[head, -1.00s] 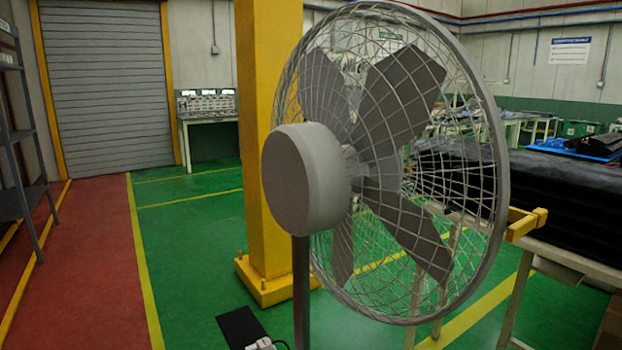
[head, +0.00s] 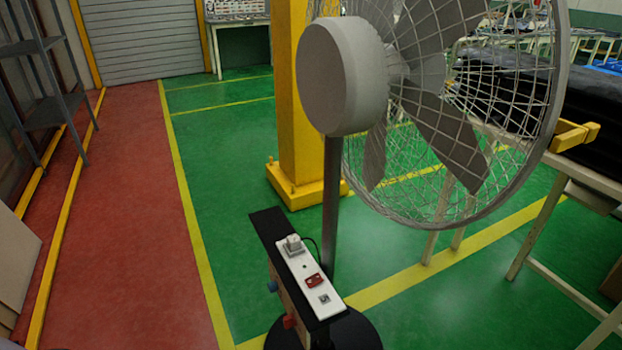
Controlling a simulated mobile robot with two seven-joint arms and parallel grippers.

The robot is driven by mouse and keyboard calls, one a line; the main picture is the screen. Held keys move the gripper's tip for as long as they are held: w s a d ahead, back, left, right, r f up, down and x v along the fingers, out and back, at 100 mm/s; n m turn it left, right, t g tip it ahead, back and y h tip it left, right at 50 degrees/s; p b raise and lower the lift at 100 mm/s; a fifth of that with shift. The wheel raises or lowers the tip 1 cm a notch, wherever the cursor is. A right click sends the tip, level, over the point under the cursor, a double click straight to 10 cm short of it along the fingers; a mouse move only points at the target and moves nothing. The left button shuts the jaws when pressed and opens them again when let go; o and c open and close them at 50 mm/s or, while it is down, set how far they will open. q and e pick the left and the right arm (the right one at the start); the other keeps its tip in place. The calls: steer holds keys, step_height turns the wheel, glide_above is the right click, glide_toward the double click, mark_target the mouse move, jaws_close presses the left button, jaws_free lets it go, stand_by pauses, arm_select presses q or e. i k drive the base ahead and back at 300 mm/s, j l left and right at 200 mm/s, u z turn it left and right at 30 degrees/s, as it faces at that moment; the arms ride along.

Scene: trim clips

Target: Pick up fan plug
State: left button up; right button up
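The fan plug (head: 293,243) is a small pale block at the far end of a white socket strip (head: 308,278). A dark cord runs from beside it towards the fan pole. The strip lies on top of a narrow black stand (head: 268,226) in front of the fan. The large grey fan (head: 342,78) has a wire cage and stands on a pole (head: 331,200) just behind the strip. Neither of my grippers shows in the head view.
A yellow column (head: 303,130) stands behind the fan. A table with black material (head: 590,130) and a yellow bracket (head: 575,136) are at the right. A grey shelf (head: 45,110) stands at the left. The red floor (head: 120,220) at the left is clear.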

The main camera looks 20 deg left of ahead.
mark_target(293, 241)
steer(key=i+j+z, duration=0.2)
steer(key=j, duration=0.55)
steer(key=i+j+z, duration=0.2)
steer(key=j, duration=0.55)
steer(key=j+z, duration=0.2)
steer(key=j, duration=0.55)
